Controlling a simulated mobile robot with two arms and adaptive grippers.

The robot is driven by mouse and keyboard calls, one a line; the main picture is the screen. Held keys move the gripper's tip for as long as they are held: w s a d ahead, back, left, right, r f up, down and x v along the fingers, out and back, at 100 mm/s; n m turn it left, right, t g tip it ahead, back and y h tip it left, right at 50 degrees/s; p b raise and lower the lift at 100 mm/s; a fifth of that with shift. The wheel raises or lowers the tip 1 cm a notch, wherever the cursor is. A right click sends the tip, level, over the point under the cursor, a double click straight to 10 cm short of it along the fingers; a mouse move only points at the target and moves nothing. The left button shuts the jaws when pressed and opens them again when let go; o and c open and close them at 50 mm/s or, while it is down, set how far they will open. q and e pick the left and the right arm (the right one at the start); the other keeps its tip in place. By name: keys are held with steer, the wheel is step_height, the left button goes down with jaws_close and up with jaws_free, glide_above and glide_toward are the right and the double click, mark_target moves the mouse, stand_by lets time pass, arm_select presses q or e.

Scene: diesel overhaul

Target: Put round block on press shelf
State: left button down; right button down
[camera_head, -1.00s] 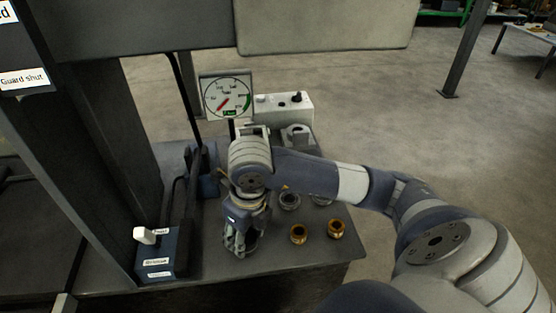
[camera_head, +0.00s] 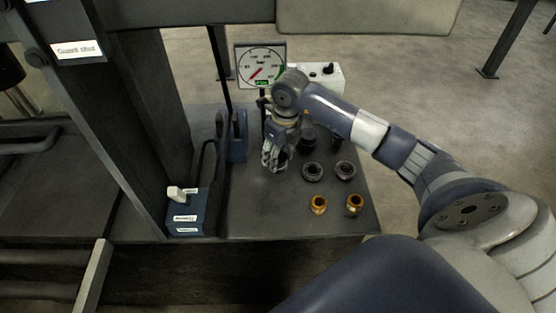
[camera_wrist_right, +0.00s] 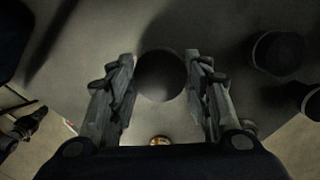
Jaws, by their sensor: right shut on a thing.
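My right gripper (camera_head: 273,160) is over the left part of a dark grey worktop (camera_head: 262,215) beside the press. In the right wrist view, its two fingers (camera_wrist_right: 160,85) close on the sides of a dark round block (camera_wrist_right: 160,75). The fingers largely hide that block in the head view, and I cannot tell its height above the worktop. The press frame (camera_head: 135,110), with a "Guard shut" label, stands at the left. A flat dark surface (camera_head: 65,205) lies at the press's left; I cannot tell which surface is the press shelf. My left gripper is not in view.
Two dark rings (camera_head: 312,171) and two brass bushings (camera_head: 318,204) stand right of the gripper. A pressure gauge (camera_head: 261,66) and white box (camera_head: 328,77) stand behind. A blue switch box (camera_head: 187,212) with a white lever is front left. The worktop's front middle is clear.

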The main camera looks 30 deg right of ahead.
mark_target(283, 160)
steer(key=shift+f+p, duration=0.75)
steer(key=shift+f, duration=0.65)
steer(key=shift+w+f, duration=0.1)
steer(key=shift+f, duration=0.15)
steer(key=c, duration=0.8)
jaws_free()
steer(key=shift+f, duration=0.2)
steer(key=shift+c, duration=0.2)
steer(key=shift+r, duration=0.6)
steer(key=r, duration=0.3)
steer(key=s+r+b, duration=0.1)
steer(key=r, duration=0.3)
steer(key=s+r+b, duration=0.1)
steer(key=r, duration=0.3)
steer(key=shift+d, duration=0.2)
